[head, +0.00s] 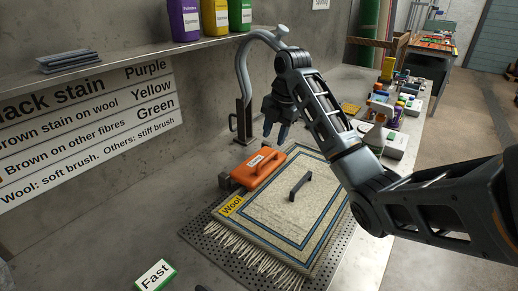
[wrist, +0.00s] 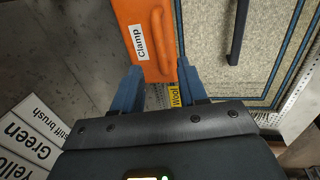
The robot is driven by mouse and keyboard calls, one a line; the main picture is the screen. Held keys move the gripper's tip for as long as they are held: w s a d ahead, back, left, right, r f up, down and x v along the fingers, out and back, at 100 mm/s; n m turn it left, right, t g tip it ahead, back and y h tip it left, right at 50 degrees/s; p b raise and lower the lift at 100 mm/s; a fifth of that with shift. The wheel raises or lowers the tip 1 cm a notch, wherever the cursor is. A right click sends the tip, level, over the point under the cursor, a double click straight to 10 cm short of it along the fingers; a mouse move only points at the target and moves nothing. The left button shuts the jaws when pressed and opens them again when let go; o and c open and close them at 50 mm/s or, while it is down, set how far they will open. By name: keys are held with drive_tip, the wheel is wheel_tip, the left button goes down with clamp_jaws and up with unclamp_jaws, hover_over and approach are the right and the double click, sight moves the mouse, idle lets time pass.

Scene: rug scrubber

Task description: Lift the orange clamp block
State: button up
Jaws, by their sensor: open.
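The orange clamp block (head: 258,166) has a raised handle and a white label. It sits at the back left edge of the beige rug (head: 310,178) with blue border lines. My gripper (head: 275,133) is above and behind the block, pointing down, apart from it. In the wrist view the block (wrist: 136,30), labelled "Clamp", lies ahead of my gripper (wrist: 157,72). The two blue fingers are spread apart with nothing held between them. The block's far end is cut off by the wrist view's top edge.
A black handle (head: 299,187) stands on the rug, right of the block. A curved grey tap (head: 244,85) rises behind the block. A shelf (head: 130,62) with coloured bottles runs above. Bottles and boxes (head: 392,108) stand at the right. A "Fast" card (head: 155,275) lies front left.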

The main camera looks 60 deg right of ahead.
sight(269, 156)
drive_tip(key=b+x, duration=0.2)
drive_tip(key=x, duration=0.2)
drive_tip(key=shift+a+f+b, duration=0.1)
drive_tip(key=shift+f+b, duration=0.25)
drive_tip(key=shift+f, duration=0.05)
drive_tip(key=shift+x, duration=1.4)
clamp_jaws()
